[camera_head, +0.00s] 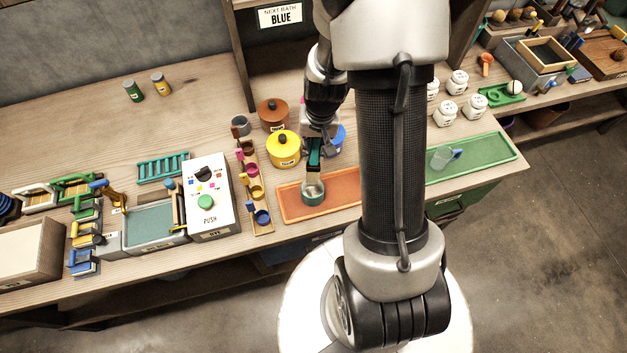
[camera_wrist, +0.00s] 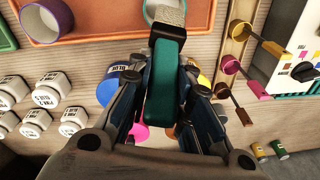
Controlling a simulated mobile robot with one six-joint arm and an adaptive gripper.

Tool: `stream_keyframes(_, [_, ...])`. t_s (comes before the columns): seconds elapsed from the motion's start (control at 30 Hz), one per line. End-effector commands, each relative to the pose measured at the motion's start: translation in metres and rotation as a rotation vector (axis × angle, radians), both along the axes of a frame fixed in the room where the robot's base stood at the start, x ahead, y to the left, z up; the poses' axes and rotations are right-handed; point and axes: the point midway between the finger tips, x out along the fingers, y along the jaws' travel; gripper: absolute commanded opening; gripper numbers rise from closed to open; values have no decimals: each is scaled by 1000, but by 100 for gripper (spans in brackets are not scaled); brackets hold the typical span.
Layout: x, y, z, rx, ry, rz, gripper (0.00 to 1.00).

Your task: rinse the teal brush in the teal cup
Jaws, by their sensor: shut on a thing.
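My gripper (camera_head: 316,138) is shut on the teal brush (camera_head: 315,157) and holds it pointing down over the orange tray. The teal cup (camera_head: 313,196) stands upright on that tray, right below the brush. The brush's lower end is at the cup's mouth; I cannot tell how far inside it is. In the wrist view my gripper (camera_wrist: 163,78) has the teal handle of the brush (camera_wrist: 160,100) between its fingers, with a dark collar and pale grey head toward the top edge.
The orange tray (camera_head: 345,190) lies at the front edge. A yellow pot (camera_head: 283,149), a brown pot (camera_head: 273,114) and a rack of small coloured cups (camera_head: 255,187) stand close on the left.

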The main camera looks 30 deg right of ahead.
Motion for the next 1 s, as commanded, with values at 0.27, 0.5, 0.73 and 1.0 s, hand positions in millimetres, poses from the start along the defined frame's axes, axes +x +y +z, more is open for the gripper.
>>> stream_keyframes(0.27, [0,0,1,0,0,0,0])
stream_keyframes(0.5, [0,0,19,-1,-1,0,0])
stream_keyframes(0.73, [0,0,40,-1,-1,0,0])
stream_keyframes(1.0, [0,0,40,0,0,0,0])
